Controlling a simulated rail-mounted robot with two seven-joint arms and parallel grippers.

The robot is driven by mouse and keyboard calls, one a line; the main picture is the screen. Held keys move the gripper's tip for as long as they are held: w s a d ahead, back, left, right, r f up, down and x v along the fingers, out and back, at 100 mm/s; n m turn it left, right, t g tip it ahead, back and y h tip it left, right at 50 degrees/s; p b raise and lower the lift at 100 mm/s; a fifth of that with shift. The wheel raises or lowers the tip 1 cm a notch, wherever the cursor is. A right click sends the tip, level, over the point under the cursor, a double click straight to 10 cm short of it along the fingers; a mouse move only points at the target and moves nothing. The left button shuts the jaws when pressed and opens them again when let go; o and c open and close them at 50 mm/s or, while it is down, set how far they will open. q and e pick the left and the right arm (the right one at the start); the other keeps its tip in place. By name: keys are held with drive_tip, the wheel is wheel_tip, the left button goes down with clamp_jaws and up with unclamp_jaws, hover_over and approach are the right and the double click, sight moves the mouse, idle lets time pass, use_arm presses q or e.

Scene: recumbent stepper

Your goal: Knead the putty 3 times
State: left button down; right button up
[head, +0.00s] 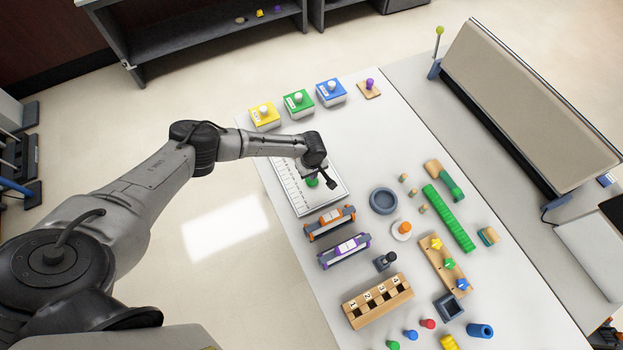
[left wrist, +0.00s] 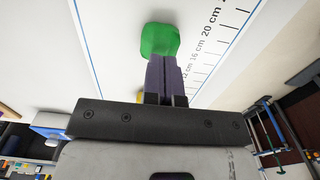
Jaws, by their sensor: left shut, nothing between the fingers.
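The green putty (head: 312,182) is a small lump on a white board (head: 301,205) with ruler marks, near the left edge of the table. My left gripper (head: 331,186) is over this board, close beside the putty in the head view. In the left wrist view the putty (left wrist: 160,39) lies just beyond the fingertips of my left gripper (left wrist: 163,62). Its two fingers are together with nothing between them. I cannot tell whether the fingertips touch the putty. My right gripper does not show.
Yellow (head: 264,115), green (head: 298,103) and blue (head: 331,92) boxes stand behind the board. Orange (head: 330,223) and purple (head: 344,250) holders stand in front of it. A grey bowl (head: 383,200) and several small pegs and blocks fill the table to the right.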

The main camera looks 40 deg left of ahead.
use_arm(q)
drive_tip(key=shift+f, duration=0.25)
drive_tip(key=shift+f, duration=0.35)
drive_tip(key=shift+f+b, duration=0.25)
drive_tip(key=shift+b, duration=0.05)
idle(1.2)
drive_tip(key=shift+r+p, duration=0.9)
drive_tip(key=shift+p, duration=0.2)
drive_tip(key=shift+f, duration=0.25)
